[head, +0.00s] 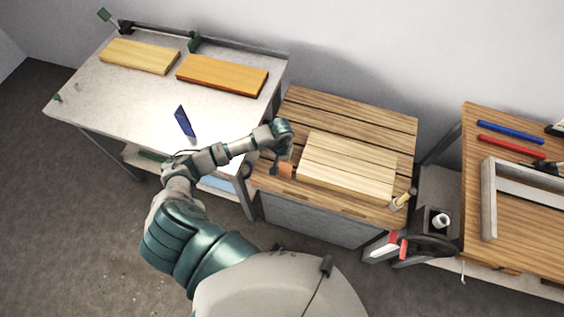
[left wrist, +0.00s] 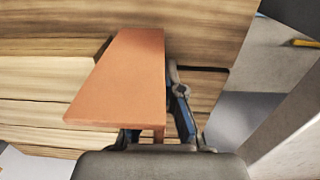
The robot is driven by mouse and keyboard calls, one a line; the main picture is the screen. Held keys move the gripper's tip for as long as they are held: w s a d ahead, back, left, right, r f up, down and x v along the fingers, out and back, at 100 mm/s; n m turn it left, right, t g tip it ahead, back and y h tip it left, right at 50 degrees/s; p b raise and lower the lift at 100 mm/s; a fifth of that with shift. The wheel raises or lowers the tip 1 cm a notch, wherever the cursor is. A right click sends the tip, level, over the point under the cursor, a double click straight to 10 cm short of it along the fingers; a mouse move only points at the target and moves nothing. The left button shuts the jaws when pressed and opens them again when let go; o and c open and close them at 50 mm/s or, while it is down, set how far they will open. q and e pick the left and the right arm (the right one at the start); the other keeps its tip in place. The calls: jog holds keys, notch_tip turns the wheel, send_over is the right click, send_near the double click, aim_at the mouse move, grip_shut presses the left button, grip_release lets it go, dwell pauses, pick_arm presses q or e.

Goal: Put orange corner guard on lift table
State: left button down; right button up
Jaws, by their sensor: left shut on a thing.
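The orange corner guard (head: 286,169) is a small orange piece in my left gripper (head: 278,162), at the left side of the wooden-slatted table (head: 345,106), which looks like the lift table. In the left wrist view the guard (left wrist: 118,82) is a long, flat orange face with a narrow edge below. My left gripper (left wrist: 160,128) is shut on its near end; one dark finger shows at its right. Slats lie behind the guard; I cannot tell whether it touches them. My right gripper is not in view.
A pale plank stack (head: 346,163) fills much of the slatted table. A cylinder (head: 404,199) stands at its front right corner. The left bench (head: 125,92) holds two boards and a blue piece (head: 184,121). The right table (head: 533,212) carries a grey frame (head: 489,200).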

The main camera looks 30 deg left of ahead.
pick_arm(q)
jog(key=shift+f, duration=0.35)
jog(key=c, duration=1.3)
grip_release()
